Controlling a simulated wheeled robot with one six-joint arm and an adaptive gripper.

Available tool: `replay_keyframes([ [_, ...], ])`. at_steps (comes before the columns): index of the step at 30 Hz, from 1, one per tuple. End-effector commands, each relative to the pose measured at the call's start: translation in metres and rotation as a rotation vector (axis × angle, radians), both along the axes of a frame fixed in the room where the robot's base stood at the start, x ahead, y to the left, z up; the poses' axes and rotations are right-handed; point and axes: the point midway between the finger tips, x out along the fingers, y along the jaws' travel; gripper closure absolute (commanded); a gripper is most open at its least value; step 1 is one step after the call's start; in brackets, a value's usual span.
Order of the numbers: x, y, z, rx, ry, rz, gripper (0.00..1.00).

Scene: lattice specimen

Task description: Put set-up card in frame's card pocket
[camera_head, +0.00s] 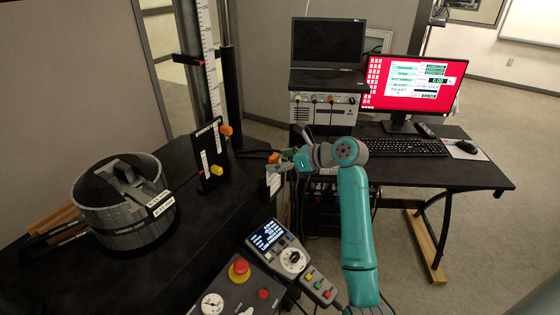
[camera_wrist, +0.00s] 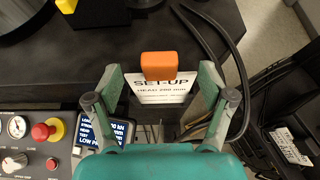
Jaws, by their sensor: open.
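The set-up card (camera_wrist: 163,92) is white with dark print and has an orange grip block (camera_wrist: 159,66) on its top edge. In the wrist view it stands between the two fingers of my gripper (camera_wrist: 163,80), near the edge of the black table. My gripper is open, with a finger on either side of the card; I cannot tell whether either touches it. In the head view the orange block (camera_head: 274,158) shows at my gripper (camera_head: 279,166). A black upright panel (camera_head: 213,158) with white labels stands by the frame's column; I cannot tell whether it is the card pocket.
A grey round lower grip (camera_head: 125,215) sits on the black table (camera_head: 200,235). Orange (camera_head: 226,130) and yellow (camera_head: 217,170) knobs stick out by the panel. A control box with a red button (camera_head: 239,268) and a handset (camera_head: 270,238) are in front. A black cable (camera_wrist: 238,70) curves beside my gripper.

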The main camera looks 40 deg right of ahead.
Motion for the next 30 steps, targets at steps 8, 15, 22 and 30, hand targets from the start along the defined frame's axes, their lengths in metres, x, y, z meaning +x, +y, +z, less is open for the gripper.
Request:
replay_keyframes([
  [8,0.0,0.0,0.0,0.0,0.0,0.0,0.09],
  [15,-0.001,-0.001,0.001,0.0,0.0,0.0,0.09],
  [22,-0.011,-0.005,0.006,0.0,-0.001,-0.002,0.09],
  [30,-0.025,-0.01,0.013,0.0,-0.001,-0.002,0.09],
])
